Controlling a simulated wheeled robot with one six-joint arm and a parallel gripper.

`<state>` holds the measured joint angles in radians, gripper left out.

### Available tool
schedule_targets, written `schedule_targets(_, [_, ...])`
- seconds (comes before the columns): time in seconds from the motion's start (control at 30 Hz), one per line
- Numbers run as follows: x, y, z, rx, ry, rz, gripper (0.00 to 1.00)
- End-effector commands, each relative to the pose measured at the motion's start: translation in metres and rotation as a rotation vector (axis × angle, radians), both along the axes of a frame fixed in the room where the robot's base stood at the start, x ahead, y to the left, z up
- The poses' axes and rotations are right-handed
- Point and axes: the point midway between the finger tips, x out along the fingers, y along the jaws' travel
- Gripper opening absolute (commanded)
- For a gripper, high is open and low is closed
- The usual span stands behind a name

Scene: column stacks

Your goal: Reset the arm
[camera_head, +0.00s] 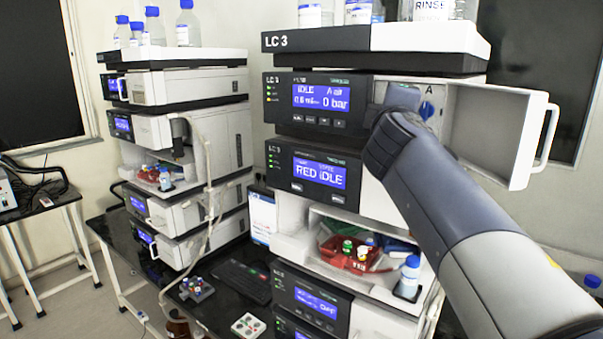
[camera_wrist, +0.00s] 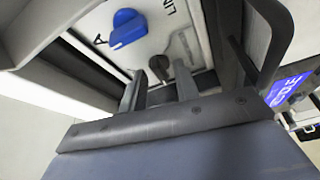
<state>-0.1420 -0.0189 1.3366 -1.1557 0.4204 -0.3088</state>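My gripper (camera_wrist: 160,88) shows in the wrist view with its two fingers apart, and I see nothing held between them. Beyond the fingertips is a pale panel with a black knob (camera_wrist: 158,68) and a larger blue knob (camera_wrist: 128,28). I cannot tell whether the fingers touch the black knob. In the head view my arm reaches in from the lower right to the open upper module of the LC 3 stack. The blue knob (camera_head: 428,110) shows just right of my wrist there. My fingertips and the black knob are hidden in that view.
The module's white door (camera_head: 490,137) stands open to the right, close beside my arm. Below my arm, an open bay holds a red tray (camera_head: 347,257) with vials and a blue-capped bottle (camera_head: 409,277). Another instrument stack (camera_head: 180,140) stands at left.

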Motion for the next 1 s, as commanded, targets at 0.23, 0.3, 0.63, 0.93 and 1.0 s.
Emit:
schedule_targets(0.23, [0.0002,0.0006,-0.0013,0.068,-0.049,0.001,0.3])
schedule_targets(0.3, [0.0003,0.0006,-0.0017,0.088,-0.063,0.001,0.3])
schedule_targets(0.63, [0.0006,0.0009,-0.0034,0.183,-0.133,0.0,0.3])
schedule_targets(0.93, [0.001,0.0018,-0.0052,0.286,-0.207,0.001,0.3])
schedule_targets(1.0, [0.0012,0.0018,-0.0055,0.312,-0.226,0.001,0.3])
